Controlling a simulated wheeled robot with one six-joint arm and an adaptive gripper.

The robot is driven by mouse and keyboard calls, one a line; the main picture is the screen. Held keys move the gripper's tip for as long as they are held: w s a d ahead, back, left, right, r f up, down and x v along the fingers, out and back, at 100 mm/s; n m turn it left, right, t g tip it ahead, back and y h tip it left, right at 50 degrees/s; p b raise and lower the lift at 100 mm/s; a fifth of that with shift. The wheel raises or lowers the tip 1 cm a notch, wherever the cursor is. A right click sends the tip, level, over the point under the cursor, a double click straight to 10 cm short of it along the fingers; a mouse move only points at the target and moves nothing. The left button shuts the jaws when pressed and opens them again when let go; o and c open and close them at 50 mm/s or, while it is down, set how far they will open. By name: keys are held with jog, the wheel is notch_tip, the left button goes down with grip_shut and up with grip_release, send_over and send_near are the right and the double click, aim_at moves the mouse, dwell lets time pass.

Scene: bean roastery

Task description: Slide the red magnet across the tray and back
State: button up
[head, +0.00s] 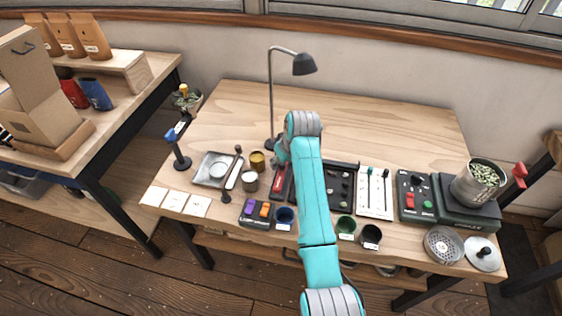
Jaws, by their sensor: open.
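A dark tray (354,165) lies near the middle of the table, partly hidden behind my arm. Several small dark pieces show in its right part. A small red piece (278,181) shows at the left of my arm, beside or in the dark tray's left part; I cannot tell which, nor whether it is the magnet. My gripper (281,164) is at the wrist's lower end, small and dark, close above the red piece. It is open; its fingertips are hardly visible, and I cannot see any contact.
A metal tray (203,177), a brown tin (257,161) and cups stand left. A white slider panel (387,208), a box with a red switch (410,200) and a canister (478,187) stand right. A lamp (303,65) rises behind. The table's back right is clear.

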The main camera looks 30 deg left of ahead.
jog(key=v, duration=1.1)
jog(key=shift+s+f, duration=0.1)
